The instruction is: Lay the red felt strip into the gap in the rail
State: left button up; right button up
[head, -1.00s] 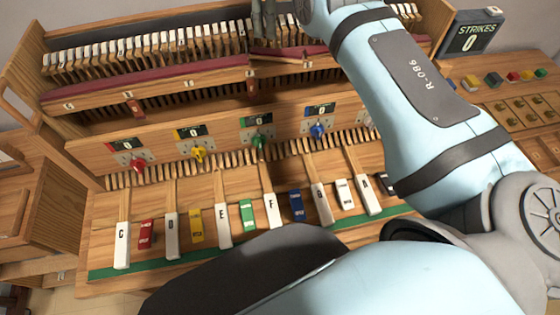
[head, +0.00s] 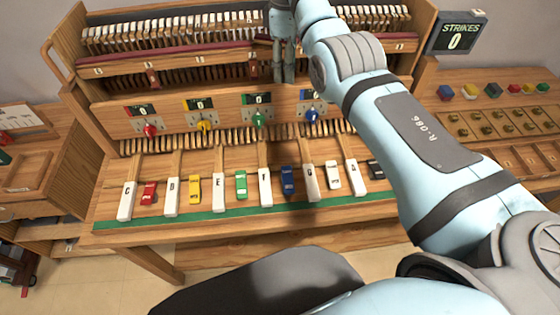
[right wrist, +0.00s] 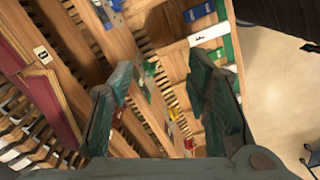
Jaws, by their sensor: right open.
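Dark red felt (head: 180,57) runs along the wooden rail (head: 190,72) in front of the hammers. A short red felt piece (head: 262,39) shows at the rail's middle, partly hidden by my right gripper. In the right wrist view, red felt lies at the left edge in two stretches, an upper one (right wrist: 14,52) and a lower one (right wrist: 55,108), with a step between them. I cannot tell whether the short piece lies flush in the gap. My right gripper (head: 284,78) is open and empty, pointing down in front of the rail; its spread fingers show in the right wrist view (right wrist: 162,85). My left gripper is out of view.
A panel with coloured knobs, including a green one (head: 258,119), stands below the rail. Lettered white keys and coloured blocks, such as the red one (head: 149,196), lie in front. A strikes display (head: 456,36) stands at the right. My right arm covers the rail's right part.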

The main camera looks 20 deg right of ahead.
jog(key=s+a+f+b, duration=0.2)
jog(key=s+a+f, duration=0.1)
jog(key=f, duration=0.8)
jog(key=s+a+f+b, duration=0.2)
jog(key=s+a+f, duration=0.1)
jog(key=f, duration=0.8)
jog(key=shift+a+m, duration=0.15)
jog(key=shift+m, duration=0.25)
jog(key=shift+f, duration=0.15)
